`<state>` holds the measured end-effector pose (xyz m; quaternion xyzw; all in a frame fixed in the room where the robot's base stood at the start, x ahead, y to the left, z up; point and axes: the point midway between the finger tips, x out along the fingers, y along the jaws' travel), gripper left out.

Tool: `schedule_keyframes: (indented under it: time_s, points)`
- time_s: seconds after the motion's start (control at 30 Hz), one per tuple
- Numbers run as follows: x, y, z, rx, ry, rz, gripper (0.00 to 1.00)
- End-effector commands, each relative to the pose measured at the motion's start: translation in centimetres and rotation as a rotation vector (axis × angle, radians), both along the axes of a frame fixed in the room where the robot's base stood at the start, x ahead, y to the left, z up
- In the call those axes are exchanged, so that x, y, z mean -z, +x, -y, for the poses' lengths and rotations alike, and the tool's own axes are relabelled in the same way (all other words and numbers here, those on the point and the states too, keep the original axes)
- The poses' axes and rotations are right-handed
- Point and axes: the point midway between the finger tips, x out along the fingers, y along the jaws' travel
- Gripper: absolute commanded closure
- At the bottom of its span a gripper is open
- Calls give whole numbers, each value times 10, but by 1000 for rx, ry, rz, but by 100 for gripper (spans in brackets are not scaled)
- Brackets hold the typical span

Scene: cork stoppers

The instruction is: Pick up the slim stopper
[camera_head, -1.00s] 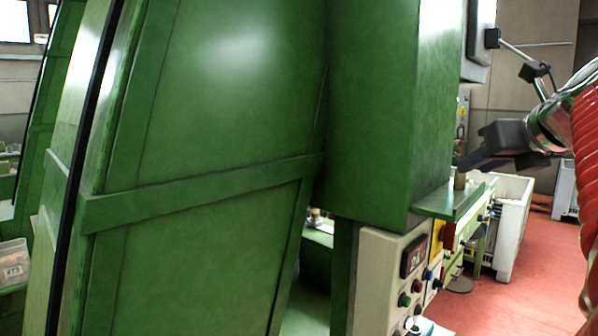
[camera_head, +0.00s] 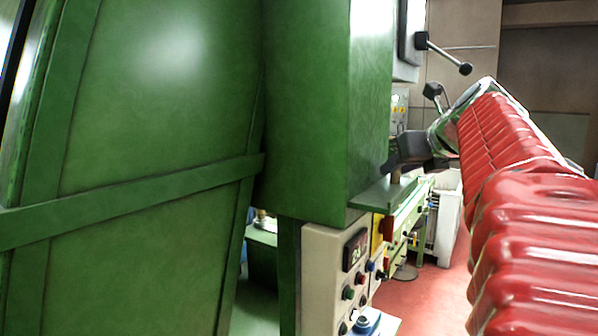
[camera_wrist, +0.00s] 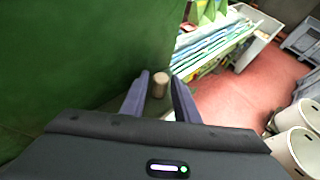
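A small tan cork stopper (camera_wrist: 160,85) stands upright on a green ledge, in the wrist view between and just beyond my fingertips. It is the only stopper I can make out. In the head view it is a small piece (camera_head: 396,174) on the ledge (camera_head: 372,194), partly hidden by my gripper. My gripper (camera_wrist: 159,77) is open, with one dark finger on either side of the stopper in the picture. I see no contact. In the head view my gripper (camera_head: 391,166) is dark and close to the stopper, at its upper right.
A large green machine housing (camera_head: 150,120) fills the left, its tall box (camera_head: 310,100) right beside the ledge. A control panel (camera_head: 335,270) with buttons is below. A white bin (camera_head: 446,215) stands behind on the red floor (camera_head: 420,295). White cylinders (camera_wrist: 292,150) lie at right in the wrist view.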

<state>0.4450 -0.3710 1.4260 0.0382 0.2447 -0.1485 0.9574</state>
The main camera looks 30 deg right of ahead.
Motion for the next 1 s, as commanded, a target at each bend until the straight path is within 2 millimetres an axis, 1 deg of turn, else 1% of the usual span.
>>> schedule_keyframes:
  time_s: [0.43, 0.83, 1.0]
  points:
    - [0, -1, 0, 1, 0, 0, 72]
    - [0, -1, 0, 1, 0, 0, 99]
    - [0, -1, 0, 1, 0, 0, 100]
